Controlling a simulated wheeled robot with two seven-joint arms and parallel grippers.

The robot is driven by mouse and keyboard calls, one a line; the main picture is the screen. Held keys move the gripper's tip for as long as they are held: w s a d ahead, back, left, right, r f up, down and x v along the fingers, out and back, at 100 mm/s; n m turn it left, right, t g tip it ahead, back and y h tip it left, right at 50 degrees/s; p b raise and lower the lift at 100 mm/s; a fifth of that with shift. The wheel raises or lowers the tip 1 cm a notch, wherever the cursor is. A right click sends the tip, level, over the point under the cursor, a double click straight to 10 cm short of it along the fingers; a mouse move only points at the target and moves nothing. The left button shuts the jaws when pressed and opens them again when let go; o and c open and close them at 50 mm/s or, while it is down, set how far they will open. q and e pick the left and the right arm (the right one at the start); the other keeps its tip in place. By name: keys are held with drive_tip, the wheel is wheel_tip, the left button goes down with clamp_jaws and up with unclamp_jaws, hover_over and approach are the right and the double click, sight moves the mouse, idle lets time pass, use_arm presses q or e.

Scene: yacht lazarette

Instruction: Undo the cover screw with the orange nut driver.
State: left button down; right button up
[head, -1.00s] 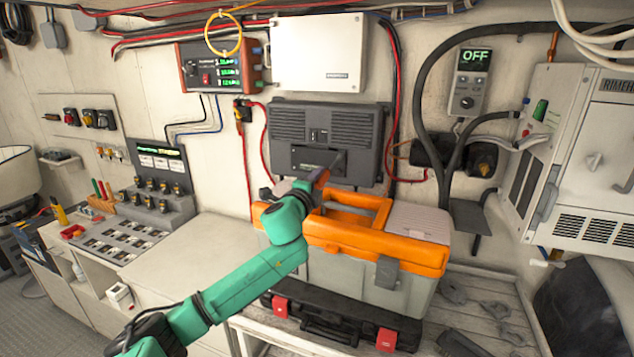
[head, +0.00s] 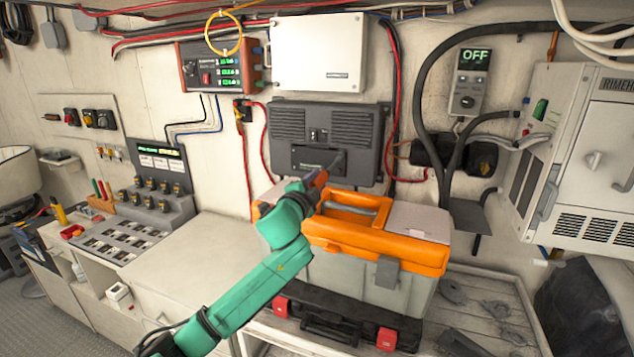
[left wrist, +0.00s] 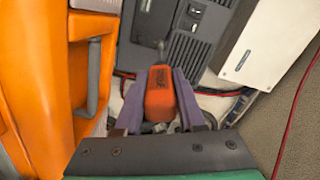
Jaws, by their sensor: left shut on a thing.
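My left gripper (head: 318,180) is in front of the lower part of a dark grey wall unit (head: 378,128). In the left wrist view its purple fingers (left wrist: 160,100) are shut on the orange handle of the nut driver (left wrist: 161,88). The driver's thin dark shaft points away from me toward the unit's lower cover panel (head: 308,157). In the head view the handle is mostly hidden by the gripper. The cover screw cannot be made out, so I cannot tell whether the tip touches it. My right gripper is in neither view.
A grey toolbox with an orange lid (head: 400,255) stands just below and beside my left gripper, on a black case (head: 330,325). A white box (head: 318,55) is above the unit. Red and black cables hang at both sides. The bench top (head: 195,255) at left is clear.

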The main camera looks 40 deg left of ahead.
use_arm(q)
drive_tip(key=shift+s, duration=0.1)
drive_tip(key=shift+s+d+f, duration=0.1)
drive_tip(key=shift+s+d, duration=0.05)
drive_tip(key=shift+s, duration=0.1)
drive_tip(key=v, duration=0.4)
drive_tip(key=shift+s, duration=0.15)
